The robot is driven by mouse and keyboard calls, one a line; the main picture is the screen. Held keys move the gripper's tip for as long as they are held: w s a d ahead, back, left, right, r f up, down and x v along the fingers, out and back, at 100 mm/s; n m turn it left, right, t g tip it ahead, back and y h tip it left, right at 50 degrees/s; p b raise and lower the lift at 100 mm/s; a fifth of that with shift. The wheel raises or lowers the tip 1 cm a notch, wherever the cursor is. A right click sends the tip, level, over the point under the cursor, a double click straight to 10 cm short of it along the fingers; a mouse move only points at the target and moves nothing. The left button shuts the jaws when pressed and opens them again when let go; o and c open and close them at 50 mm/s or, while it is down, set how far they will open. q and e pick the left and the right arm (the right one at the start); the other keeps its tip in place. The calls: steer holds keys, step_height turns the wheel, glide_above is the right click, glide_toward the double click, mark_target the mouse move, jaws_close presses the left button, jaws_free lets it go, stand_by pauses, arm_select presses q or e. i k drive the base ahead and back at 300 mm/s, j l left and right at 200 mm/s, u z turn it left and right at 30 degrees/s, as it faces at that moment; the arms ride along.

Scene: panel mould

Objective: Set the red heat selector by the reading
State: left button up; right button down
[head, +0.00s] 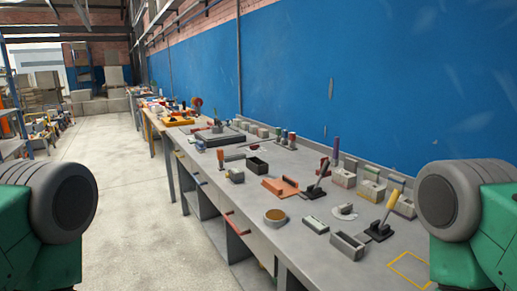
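A long grey workbench (290,240) runs away from me along a blue wall, with many small parts on it. All are small, and I cannot tell which one is the heat selector. No reading or scale is legible. Only green and grey parts of my two arms show at the left and right edges; both grippers are out of view.
A yellow-handled lever (392,199), a grey open box (347,245), a round tan dish (275,217) and a dark open box (257,165) stand on the bench. A yellow outline (409,268) marks a bare patch at the near right. The floor (130,210) left of the bench is clear.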

mark_target(254, 146)
steer(key=z, duration=2.5)
steer(key=k+j, duration=0.15)
steer(key=j, duration=0.45)
steer(key=k+j, duration=0.2)
steer(key=j, duration=0.35)
steer(key=k+j, duration=0.15)
steer(key=j, duration=0.45)
steer(key=k+j, duration=0.2)
steer(key=j, duration=0.4)
steer(key=k+j, duration=0.15)
steer(key=j, duration=0.4)
steer(key=k+j, duration=0.2)
steer(key=j, duration=0.4)
steer(key=k+j, duration=0.15)
steer(key=j, duration=0.45)
steer(key=k+j, duration=0.2)
steer(key=j, duration=0.35)
